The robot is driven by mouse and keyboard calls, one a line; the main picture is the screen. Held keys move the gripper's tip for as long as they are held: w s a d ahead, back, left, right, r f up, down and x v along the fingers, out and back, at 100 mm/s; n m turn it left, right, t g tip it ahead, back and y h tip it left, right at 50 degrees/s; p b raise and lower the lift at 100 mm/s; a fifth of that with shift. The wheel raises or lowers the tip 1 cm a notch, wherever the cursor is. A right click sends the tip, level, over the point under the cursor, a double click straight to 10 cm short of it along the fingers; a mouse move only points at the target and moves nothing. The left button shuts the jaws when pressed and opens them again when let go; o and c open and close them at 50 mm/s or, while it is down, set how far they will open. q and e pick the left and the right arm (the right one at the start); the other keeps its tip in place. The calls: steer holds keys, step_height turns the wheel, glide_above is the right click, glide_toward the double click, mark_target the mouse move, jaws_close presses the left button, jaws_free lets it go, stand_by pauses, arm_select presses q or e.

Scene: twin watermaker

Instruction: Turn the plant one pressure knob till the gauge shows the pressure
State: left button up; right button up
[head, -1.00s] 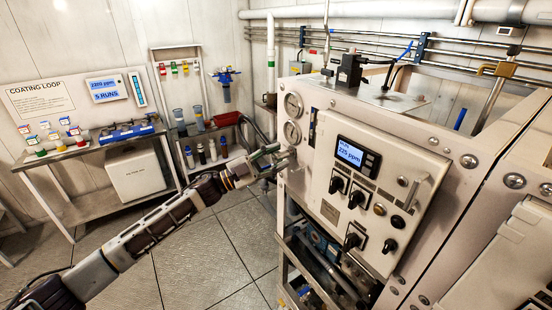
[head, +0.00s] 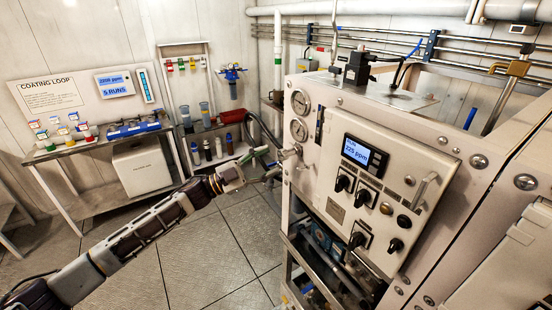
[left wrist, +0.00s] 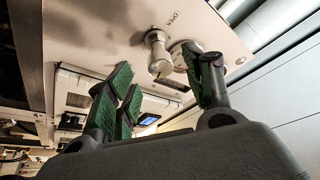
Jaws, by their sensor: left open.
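The plant one unit (head: 330,215) is a beige cabinet with two round dial gauges, upper (head: 300,102) and lower (head: 299,130), on its left front. Their needles are too small to read. A silver pressure knob (head: 288,154) sticks out below them; in the left wrist view the knob (left wrist: 158,54) stands beside the word OPEN. My left gripper (head: 270,164) is open just left of the knob. In the left wrist view its green-padded fingers (left wrist: 160,82) are spread, with the knob beyond the gap; contact does not show. My right gripper is not in view.
The front panel carries a display (head: 363,153) reading 225 ppm, several black knobs and a handle (head: 425,190). Pipes run along the wall behind. A coating loop bench (head: 75,149) and a bottle shelf (head: 222,163) stand left. The floor (head: 215,245) between is clear.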

arm_select(q)
steer(key=v, duration=0.7)
stand_by(0.5)
